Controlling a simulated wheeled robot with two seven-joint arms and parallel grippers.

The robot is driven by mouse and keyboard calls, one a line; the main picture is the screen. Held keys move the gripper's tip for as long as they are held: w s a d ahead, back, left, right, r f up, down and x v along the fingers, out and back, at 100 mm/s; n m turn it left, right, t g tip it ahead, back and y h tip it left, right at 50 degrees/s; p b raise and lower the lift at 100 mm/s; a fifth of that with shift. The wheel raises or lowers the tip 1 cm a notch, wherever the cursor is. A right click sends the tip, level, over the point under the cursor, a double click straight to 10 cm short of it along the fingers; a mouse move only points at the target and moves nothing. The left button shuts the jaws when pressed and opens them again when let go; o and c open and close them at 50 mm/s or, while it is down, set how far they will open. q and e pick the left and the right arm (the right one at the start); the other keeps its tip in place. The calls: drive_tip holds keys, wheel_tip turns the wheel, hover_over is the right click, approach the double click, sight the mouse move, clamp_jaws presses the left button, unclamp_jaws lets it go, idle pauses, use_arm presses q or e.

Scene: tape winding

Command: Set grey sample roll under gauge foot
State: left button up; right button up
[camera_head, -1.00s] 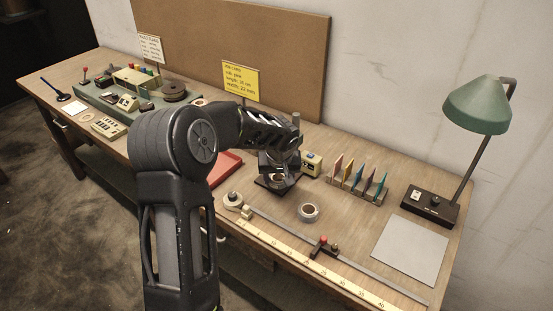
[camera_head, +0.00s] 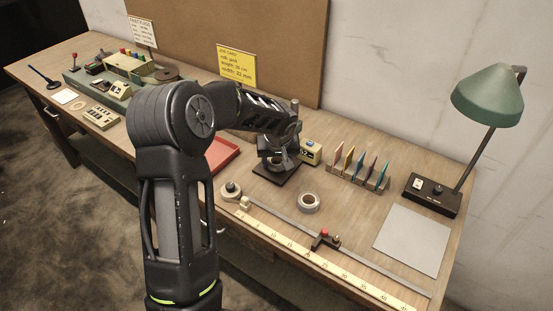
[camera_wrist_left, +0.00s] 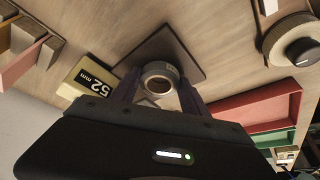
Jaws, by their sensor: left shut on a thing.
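The grey sample roll (camera_wrist_left: 160,82), a pale ring with a brown core, is between the fingers of my left gripper (camera_wrist_left: 158,92) in the left wrist view. The gripper is shut on it, above or on the gauge's dark square base plate (camera_wrist_left: 190,65); I cannot tell if they touch. In the head view my left gripper (camera_head: 278,152) is at the gauge, over its base plate (camera_head: 277,177). My arm hides most of the gauge; its post (camera_head: 295,108) shows behind. The gauge foot is not clearly visible. My right gripper is not in view.
The yellow readout box (camera_head: 311,151), reading 52 mm in the wrist view (camera_wrist_left: 88,80), stands right of the gauge. A red tray (camera_head: 222,153) lies left. A tape roll (camera_head: 308,202), coloured cards (camera_head: 360,170) and a ruler track (camera_head: 300,253) are nearby.

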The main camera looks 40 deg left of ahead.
use_arm(q)
drive_tip(key=shift+w+a+f, duration=0.1)
drive_tip(key=shift+a+f, duration=0.05)
drive_tip(key=shift+f, duration=0.1)
drive_tip(key=o, duration=1.6)
drive_tip(key=shift+r, duration=0.1)
drive_tip(key=shift+r, duration=0.4)
drive_tip(key=b+v, duration=0.1)
drive_tip(key=v, duration=1)
drive_tip(key=shift+r, duration=0.2)
